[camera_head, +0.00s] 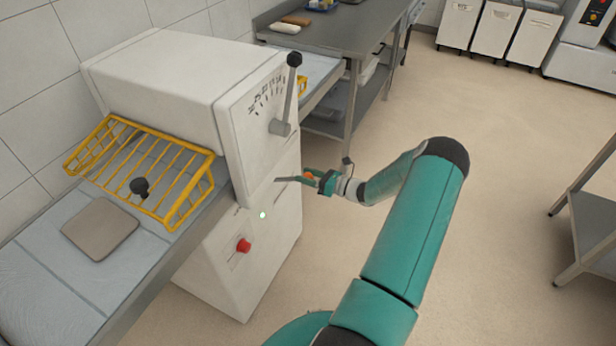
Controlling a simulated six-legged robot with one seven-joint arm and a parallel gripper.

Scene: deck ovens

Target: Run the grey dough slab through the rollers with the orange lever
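The grey dough slab (100,229) lies flat on the white infeed belt (48,296), in front of the yellow wire guard (150,165) of the white sheeter (160,85). The rollers are hidden under the housing. A small orange piece (309,175) shows right at my gripper (318,181), beside the sheeter's front face. I cannot tell whether it is the orange lever's end, or whether my fingers touch it. The fingers are too small and partly covered to show open or shut. No other orange lever shows clearly.
A grey thickness lever with a black knob (293,60) stands on the sheeter's side by a scale. A steel table (335,35) stands behind. The floor at right is clear up to a rack (590,225).

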